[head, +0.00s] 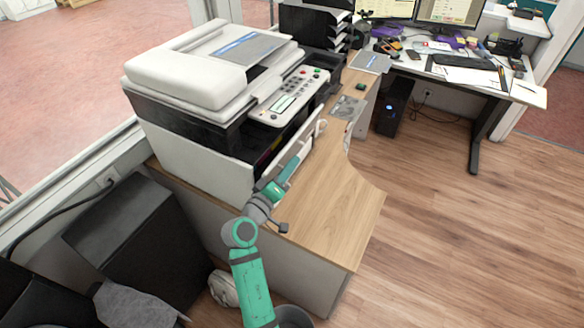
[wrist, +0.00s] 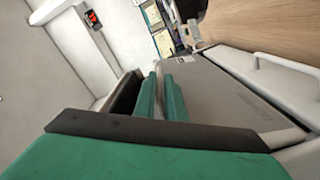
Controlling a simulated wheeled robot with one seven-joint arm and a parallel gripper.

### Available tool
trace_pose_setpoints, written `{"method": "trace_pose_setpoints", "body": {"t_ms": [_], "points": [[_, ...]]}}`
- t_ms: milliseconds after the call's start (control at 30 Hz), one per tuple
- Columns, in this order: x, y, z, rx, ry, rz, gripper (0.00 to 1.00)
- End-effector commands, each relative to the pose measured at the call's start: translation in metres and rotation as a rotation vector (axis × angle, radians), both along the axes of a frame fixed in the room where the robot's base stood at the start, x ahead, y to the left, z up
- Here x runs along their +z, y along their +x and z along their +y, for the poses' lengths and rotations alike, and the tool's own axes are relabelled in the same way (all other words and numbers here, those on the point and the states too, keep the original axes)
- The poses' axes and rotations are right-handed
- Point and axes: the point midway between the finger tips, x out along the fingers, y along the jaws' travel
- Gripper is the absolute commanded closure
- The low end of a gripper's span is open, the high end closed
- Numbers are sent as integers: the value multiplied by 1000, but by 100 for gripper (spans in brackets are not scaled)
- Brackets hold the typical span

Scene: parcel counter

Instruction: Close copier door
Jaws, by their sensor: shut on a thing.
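The copier (head: 190,150) is a large white and dark machine on the wooden counter. Its white front door (head: 305,143) stands open, tilted out from the dark front opening, with a small white handle near its right end. My gripper (head: 290,165) is at the door's near end. The wrist view shows the two green fingers (wrist: 165,95) close together, shut on the door, though the exact contact is hard to see. The door's white edge and curved handle (wrist: 282,60) show at the right of the wrist view.
The wooden counter (head: 340,205) is bare in front of the copier. A small dark object (head: 283,228) lies near its left edge. A dark cabinet (head: 140,235) stands at left. A desk with monitors (head: 450,12) is behind.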

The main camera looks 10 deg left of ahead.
Motion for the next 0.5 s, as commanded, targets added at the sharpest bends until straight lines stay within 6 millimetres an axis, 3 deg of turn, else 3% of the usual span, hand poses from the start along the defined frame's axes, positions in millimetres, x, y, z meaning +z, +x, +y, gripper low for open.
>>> {"method": "trace_pose_setpoints", "body": {"t_ms": [33,267,300,367,500], "points": [[8,1,-3,-4,3,-14,100],[8,1,-3,-4,3,-15,100],[8,1,-3,-4,3,-15,85],[8,1,-3,-5,3,-15,74],[5,1,-2,-2,2,-10,74]]}}
